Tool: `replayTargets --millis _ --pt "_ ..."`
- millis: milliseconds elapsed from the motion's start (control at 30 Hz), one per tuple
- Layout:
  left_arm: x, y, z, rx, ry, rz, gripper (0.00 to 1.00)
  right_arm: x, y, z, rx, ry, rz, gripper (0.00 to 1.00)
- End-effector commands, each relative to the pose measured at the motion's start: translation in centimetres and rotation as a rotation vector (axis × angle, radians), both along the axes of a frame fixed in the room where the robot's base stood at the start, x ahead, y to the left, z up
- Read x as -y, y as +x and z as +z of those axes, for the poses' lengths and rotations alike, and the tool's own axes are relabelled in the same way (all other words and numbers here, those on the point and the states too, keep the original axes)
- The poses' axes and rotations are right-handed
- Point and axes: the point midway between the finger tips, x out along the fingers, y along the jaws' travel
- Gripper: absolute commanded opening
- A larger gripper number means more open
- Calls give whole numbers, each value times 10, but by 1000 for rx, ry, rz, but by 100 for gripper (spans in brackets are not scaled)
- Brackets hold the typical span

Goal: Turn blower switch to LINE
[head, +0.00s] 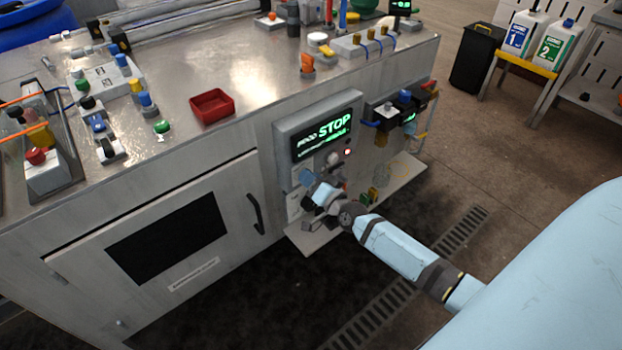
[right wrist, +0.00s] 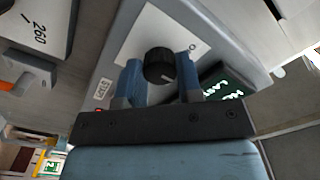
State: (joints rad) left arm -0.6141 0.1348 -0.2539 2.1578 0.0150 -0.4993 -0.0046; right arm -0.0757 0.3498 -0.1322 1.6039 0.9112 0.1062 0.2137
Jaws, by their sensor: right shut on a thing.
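The blower switch shows as a round black knob (right wrist: 156,66) on a white label plate in the right wrist view. My right gripper (right wrist: 160,70) is shut on it, with one blue finger on each side. The knob's pointer setting is too small to read. In the head view the right gripper (head: 308,183) is at the front of the grey control panel (head: 283,140) and hides the knob. The panel's display (head: 322,138) shows STOP in green letters. My left gripper is not in view.
A red light (head: 347,152) is lit beside the display. A small shelf (head: 301,240) juts out below the panel. A cabinet door with a black handle (head: 256,213) is to the left. A red tray (head: 211,106) sits on the bench above. The floor in front is clear.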

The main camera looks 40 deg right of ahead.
Motion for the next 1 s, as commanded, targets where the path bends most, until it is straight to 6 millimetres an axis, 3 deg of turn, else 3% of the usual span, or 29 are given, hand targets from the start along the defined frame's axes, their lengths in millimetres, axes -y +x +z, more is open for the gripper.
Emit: replayTargets --millis 33,133,533,1000 --pt "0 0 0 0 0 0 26 0 0 -1 -1 0 0 37" --pt "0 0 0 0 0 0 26 0 0 -1 -1 0 0 58" --pt "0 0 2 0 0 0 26 1 -9 0 -1 -1 0 58" --pt "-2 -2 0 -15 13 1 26 9 -107 0 -3 -1 1 58"
